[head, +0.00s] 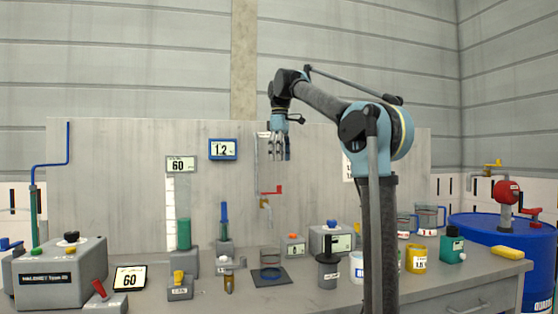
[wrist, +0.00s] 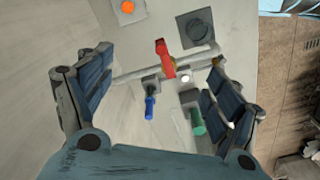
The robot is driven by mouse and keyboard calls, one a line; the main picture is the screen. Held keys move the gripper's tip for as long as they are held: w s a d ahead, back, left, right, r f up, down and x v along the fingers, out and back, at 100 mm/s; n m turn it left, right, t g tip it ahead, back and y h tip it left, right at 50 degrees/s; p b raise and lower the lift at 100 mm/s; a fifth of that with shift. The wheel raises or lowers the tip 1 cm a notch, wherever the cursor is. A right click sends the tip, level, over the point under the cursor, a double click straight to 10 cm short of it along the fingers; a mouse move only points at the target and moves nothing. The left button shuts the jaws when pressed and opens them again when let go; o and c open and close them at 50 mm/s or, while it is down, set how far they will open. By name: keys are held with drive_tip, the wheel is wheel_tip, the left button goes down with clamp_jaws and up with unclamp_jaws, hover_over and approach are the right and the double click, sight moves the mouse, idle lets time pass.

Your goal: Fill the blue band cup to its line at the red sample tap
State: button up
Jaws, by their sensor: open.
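The red sample tap (head: 271,190) has a red lever and a brass spout on the back panel. Its red lever also shows in the wrist view (wrist: 165,58). Two clear handled cups stand at the right back, one with reddish marking (head: 403,228) and one with bluish edges (head: 428,217); which has the blue band is unclear. My gripper (head: 280,155) is open and empty, above the tap.
A blue drum (head: 490,235) is beyond the table. Air around my gripper looks clear.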

drive_tip(key=shift+a+f, duration=0.15)
drive_tip(key=shift+f, duration=5.3)
drive_tip(key=shift+s, duration=0.1)
drive_tip(key=c, duration=1.7)
drive_tip(key=shift+o, duration=0.7)
drive_tip(key=shift+w, duration=0.2)
